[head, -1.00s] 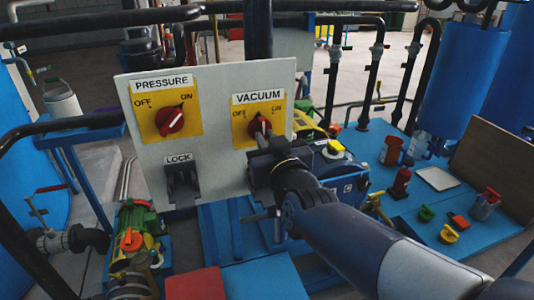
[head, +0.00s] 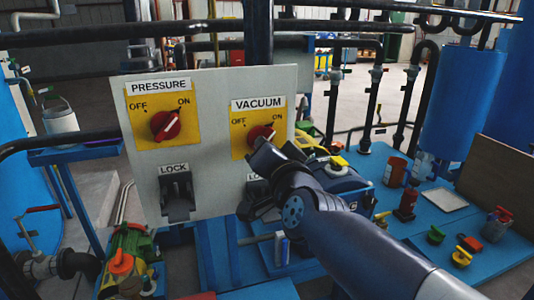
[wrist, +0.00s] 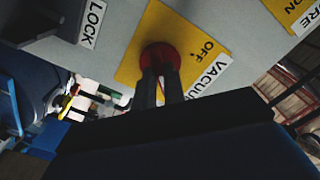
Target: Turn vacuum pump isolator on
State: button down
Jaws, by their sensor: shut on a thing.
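The vacuum isolator is a red rotary knob (head: 262,132) on a yellow plate (head: 240,146) marked OFF and ON, under the VACUUM label on the grey panel. My gripper (head: 259,146) is at this knob from the front and below, and hides its lower part. In the wrist view, both dark fingers of my gripper (wrist: 160,78) are shut on the red knob (wrist: 158,52). The knob seems to point up and right, toward ON, but its pointer is partly hidden.
The pressure knob (head: 165,125) is at the panel's left, its pointer toward ON. A dark lock (head: 176,190) hangs below it. Blue benches (head: 465,235) with several small parts stand at the right. Pipes run above and behind the panel.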

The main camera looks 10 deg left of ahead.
jog(key=shift+m, duration=0.3)
dwell(0.4)
jog(key=c, duration=1.5)
grip_release()
jog(key=shift+s, duration=0.1)
jog(key=shift+p+v, duration=1.65)
jog(key=shift+v, duration=3.65)
jog(key=shift+d+f, duration=0.1)
